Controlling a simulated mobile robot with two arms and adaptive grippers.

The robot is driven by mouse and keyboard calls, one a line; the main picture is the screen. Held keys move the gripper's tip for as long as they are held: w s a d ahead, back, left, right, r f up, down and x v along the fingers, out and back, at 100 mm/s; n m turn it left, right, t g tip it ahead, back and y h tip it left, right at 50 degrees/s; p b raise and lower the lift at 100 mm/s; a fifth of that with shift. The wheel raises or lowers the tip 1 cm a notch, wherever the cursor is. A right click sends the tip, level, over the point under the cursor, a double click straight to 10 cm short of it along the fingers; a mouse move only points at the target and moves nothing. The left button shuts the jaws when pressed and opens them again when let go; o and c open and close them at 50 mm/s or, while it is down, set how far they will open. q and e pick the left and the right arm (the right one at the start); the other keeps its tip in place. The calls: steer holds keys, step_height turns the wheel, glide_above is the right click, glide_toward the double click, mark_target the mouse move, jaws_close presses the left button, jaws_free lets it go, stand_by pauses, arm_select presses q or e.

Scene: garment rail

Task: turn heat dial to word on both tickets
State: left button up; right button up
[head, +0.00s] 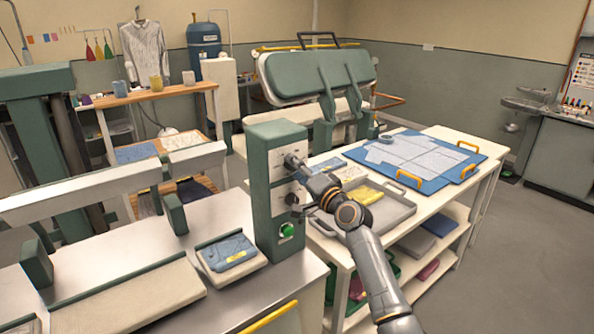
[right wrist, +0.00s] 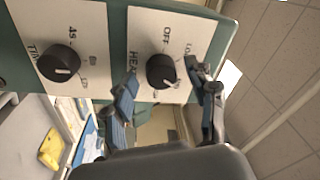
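The heat dial (right wrist: 162,71) is a black knob on a white plate, with "HEA", "OFF" and "LO" readable around it in the right wrist view. Its white pointer mark faces the lower right of that picture, away from OFF. Other words are hidden behind a finger. My right gripper (right wrist: 163,80) is open, one finger on either side of this dial; I cannot tell if they touch it. In the head view my right gripper (head: 296,166) is at the upper part of the green control box (head: 278,150) and hides the dial. I cannot make out the tickets' words. My left gripper is out of view.
A second black dial, the timer (right wrist: 60,63), sits beside the heat dial. A green button (head: 287,229) is lower on the box. A grey tray (head: 400,212) with a yellow cloth (head: 365,193) and a blue board (head: 465,155) lie on the table to the right.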

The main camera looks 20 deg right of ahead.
steer(key=v, duration=1.2)
stand_by(0.3)
